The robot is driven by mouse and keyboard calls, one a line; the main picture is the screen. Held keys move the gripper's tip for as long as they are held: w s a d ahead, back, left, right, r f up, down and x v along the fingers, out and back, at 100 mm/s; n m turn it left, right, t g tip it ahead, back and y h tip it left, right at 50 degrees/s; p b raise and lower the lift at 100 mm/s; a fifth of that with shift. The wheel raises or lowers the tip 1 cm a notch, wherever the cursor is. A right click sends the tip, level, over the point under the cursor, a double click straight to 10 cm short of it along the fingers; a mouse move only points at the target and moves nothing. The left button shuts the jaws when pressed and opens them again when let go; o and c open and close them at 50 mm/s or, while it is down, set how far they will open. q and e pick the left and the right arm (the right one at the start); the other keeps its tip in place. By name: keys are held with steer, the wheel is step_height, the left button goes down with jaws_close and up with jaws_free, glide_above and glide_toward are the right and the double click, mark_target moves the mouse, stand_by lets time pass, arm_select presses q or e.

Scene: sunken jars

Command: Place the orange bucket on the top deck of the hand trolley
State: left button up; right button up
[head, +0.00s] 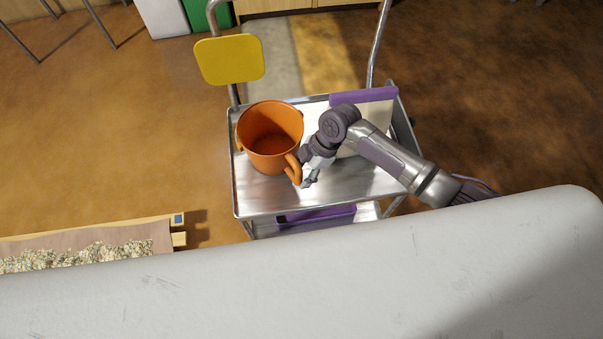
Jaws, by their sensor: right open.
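The orange bucket (270,142) stands upright and looks empty on the metal top deck (258,196) of the hand trolley, toward the deck's left side. Its orange handle (293,168) is at its lower right. My right gripper (309,178) is open beside the handle, at the bucket's right. Whether its fingers touch the handle I cannot tell. My right arm reaches in from the right over the deck. My left gripper is out of view.
A purple-edged box (364,97) stands on the deck behind my right arm. A yellow panel (230,59) is at the trolley's left handle post. A purple item (322,213) is on the lower deck. A wooden tray of pale bits (110,226) lies at lower left. The left floor is mostly clear.

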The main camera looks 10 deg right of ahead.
steer(key=v, duration=1)
steer(key=shift+r, duration=0.25)
